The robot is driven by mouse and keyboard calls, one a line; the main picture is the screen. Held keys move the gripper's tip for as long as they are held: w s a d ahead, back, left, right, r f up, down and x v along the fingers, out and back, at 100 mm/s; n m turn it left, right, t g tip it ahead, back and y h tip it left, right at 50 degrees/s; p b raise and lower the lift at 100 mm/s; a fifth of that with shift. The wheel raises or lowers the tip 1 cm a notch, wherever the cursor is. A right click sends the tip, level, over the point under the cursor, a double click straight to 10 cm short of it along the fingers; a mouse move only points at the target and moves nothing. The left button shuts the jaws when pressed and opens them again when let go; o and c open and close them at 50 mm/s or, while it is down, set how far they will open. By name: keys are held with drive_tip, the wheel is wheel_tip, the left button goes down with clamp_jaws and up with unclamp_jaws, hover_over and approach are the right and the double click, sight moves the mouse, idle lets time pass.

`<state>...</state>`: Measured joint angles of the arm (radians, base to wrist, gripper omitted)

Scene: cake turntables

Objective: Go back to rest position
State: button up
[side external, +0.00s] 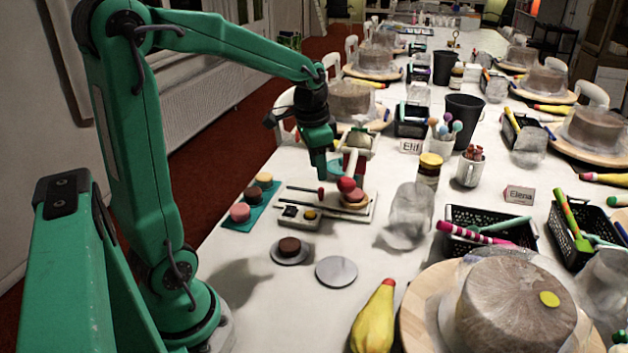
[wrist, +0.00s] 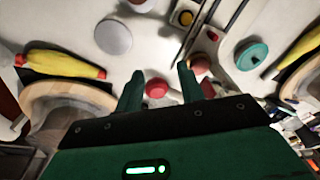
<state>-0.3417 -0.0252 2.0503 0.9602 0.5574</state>
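My gripper (side external: 335,172) hangs over the small white press-like device, with its fingertips pointing down. In the wrist view its two green fingers (wrist: 160,80) stand apart, so it is open. A red ball-shaped knob (side external: 347,184) is close to the fingertips; in the wrist view the knob (wrist: 157,88) appears between the fingers, and I see no contact. A pink macaron-like piece (side external: 355,198) lies on the device's pale base (side external: 372,212), just under the knob. The upper part of the device is partly hidden behind my gripper.
A teal tray (side external: 236,225) with several small cakes is left of the device. A brown piece sits on a grey disc (side external: 290,259); an empty grey disc (side external: 337,272) lies nearby.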

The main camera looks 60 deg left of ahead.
drive_tip(key=s+d+r+n+t, duration=0.2)
drive_tip(key=s+d+r+t, duration=0.1)
drive_tip(key=s+d, duration=0.9)
drive_tip(key=shift+s+d+r+t+h, duration=0.2)
drive_tip(key=shift+s+r+t+h, duration=0.1)
drive_tip(key=shift+r+t, duration=0.15)
